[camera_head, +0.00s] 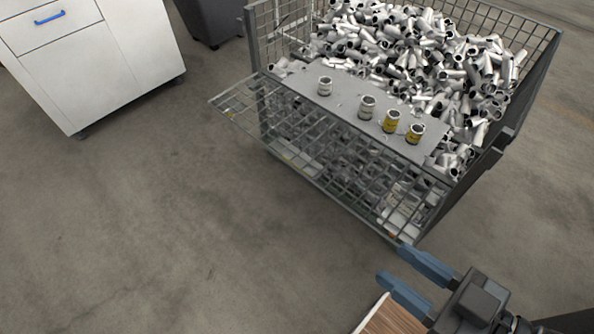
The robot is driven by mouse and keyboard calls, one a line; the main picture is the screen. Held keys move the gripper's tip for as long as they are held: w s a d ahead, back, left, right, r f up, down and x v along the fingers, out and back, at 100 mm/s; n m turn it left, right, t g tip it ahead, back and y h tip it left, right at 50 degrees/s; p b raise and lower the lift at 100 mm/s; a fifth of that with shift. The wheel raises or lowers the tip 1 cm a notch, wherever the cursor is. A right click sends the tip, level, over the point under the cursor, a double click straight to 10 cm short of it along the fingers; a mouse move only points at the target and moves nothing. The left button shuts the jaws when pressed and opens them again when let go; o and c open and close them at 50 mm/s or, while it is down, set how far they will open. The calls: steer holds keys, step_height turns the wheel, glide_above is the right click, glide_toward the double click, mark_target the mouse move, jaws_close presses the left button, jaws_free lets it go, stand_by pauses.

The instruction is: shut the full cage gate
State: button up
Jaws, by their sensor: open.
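The wire-mesh cage (251,40) stands at the upper right, heaped with short grey metal pipe pieces (440,50). Its mesh gate (236,107) is on the front side and juts outward from the cage at the left end, so it is not flush with the front. Mesh overlaps there, and I cannot tell its exact angle. My gripper (394,264) is at the lower right, with two blue fingers spread and nothing between them. It is in front of the cage's near right corner, apparently apart from the gate.
A grey board (345,112) at the cage front carries several small cans. A white cabinet (100,60) with a blue handle stands upper left, beside a dark bin (212,18). A wood-topped piece (392,318) lies below my gripper. The floor at left is clear.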

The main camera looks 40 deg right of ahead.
steer(key=w+d+f+m+t+h+b, duration=0.1)
steer(key=w+f+b, duration=0.2)
steer(key=f+b, duration=0.35)
steer(key=w+f+m+t+h+b, duration=0.1)
steer(key=w+f+b, duration=0.3)
steer(key=f, duration=0.6)
steer(key=m+t+h+b, duration=0.25)
steer(key=t+b, duration=0.65)
steer(key=b, duration=2.4)
glide_toward(300, 167)
steer(key=w+d+f, duration=0.4)
steer(key=w, duration=0.1)
steer(key=shift+y, duration=0.25)
steer(key=b+x, duration=0.1)
steer(key=x, duration=0.6)
steer(key=shift+a+r, duration=0.1)
steer(key=shift+r, duration=0.1)
jaws_close()
